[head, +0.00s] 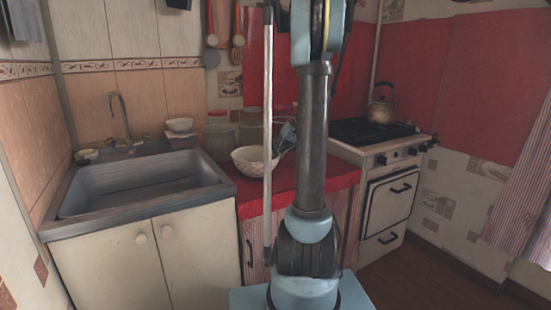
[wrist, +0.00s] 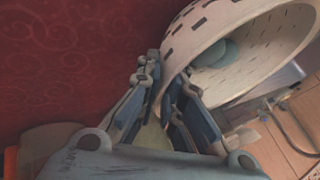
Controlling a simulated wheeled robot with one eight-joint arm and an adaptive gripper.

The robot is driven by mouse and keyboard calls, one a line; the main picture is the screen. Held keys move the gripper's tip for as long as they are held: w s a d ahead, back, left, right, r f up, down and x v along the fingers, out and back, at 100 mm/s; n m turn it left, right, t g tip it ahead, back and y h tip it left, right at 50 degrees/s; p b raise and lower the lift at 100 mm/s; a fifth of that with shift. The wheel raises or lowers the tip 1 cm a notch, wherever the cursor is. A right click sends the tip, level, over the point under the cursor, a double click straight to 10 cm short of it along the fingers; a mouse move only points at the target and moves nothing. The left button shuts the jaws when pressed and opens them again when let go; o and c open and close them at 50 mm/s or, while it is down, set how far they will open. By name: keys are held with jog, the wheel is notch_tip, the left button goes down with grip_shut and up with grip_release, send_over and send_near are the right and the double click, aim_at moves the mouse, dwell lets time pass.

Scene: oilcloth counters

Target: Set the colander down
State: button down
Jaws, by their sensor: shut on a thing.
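The colander (head: 249,160) is a pale bowl with slots in its wall. It is over the red counter, just right of the sink; I cannot tell whether its base touches the cloth. My gripper (head: 281,146) is at its right side, partly hidden behind my arm. In the wrist view the gripper (wrist: 168,92) is shut on the rim of the colander (wrist: 212,32), with one finger on each side of the wall. A rounded greenish thing shows inside or beyond the colander's opening.
The red oilcloth counter (head: 283,181) lies between the sink (head: 140,187) and the stove (head: 380,150). Jars (head: 219,137) stand behind the colander. A small white bowl (head: 180,125) sits at the sink's back corner. A kettle (head: 382,105) is on the stove.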

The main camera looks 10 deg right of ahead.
jog(key=shift+f, duration=0.5)
jog(key=c, duration=1.8)
grip_release()
jog(key=shift+o, duration=0.2)
